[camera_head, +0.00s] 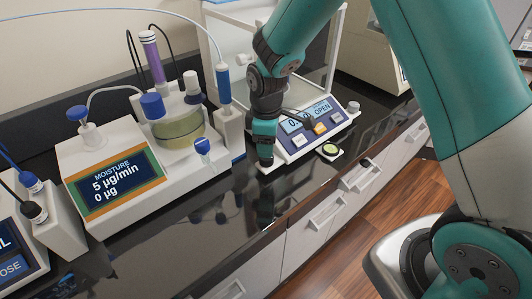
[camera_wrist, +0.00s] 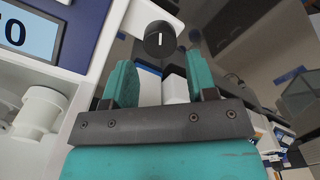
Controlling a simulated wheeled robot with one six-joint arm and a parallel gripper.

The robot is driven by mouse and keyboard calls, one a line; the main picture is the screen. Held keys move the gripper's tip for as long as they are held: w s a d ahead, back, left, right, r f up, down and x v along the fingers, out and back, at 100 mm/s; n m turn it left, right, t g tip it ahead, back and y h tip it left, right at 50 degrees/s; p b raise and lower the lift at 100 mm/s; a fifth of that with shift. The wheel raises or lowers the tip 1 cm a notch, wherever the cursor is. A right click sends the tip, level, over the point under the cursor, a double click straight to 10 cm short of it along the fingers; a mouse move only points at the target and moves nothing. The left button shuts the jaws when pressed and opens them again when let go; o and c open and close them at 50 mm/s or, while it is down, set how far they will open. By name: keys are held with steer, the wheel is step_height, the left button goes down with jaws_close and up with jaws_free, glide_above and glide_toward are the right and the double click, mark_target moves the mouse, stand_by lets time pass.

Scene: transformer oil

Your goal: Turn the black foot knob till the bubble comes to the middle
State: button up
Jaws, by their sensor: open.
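The black foot knob (camera_wrist: 160,40) shows in the wrist view, round with a white line on its face. It sits at the end of a white tab on the balance. My gripper (camera_wrist: 162,72) is open, its teal fingers apart. The knob lies just beyond and between the fingertips, with no contact visible. In the head view my gripper (camera_head: 265,155) points down at the front left corner of the balance (camera_head: 300,147) and hides the knob there. The round green bubble level (camera_head: 330,150) is at the balance's front; its bubble is too small to place.
The moisture titrator (camera_head: 115,175) with its glass vessel (camera_head: 178,128) stands close left of my gripper. The black bench top is clear in front, above white drawers (camera_head: 325,210).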

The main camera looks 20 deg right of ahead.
mark_target(266, 160)
steer(key=shift+f+p, duration=0.35)
steer(key=shift+f, duration=2.25)
steer(key=c, duration=0.6)
steer(key=shift+c, duration=0.2)
steer(key=shift+m, duration=0.4)
steer(key=m+b, duration=0.1)
steer(key=m, duration=0.4)
steer(key=shift+m+b, duration=0.3)
steer(key=m+b, duration=0.1)
steer(key=m, duration=0.5)
steer(key=shift+m, duration=0.3)
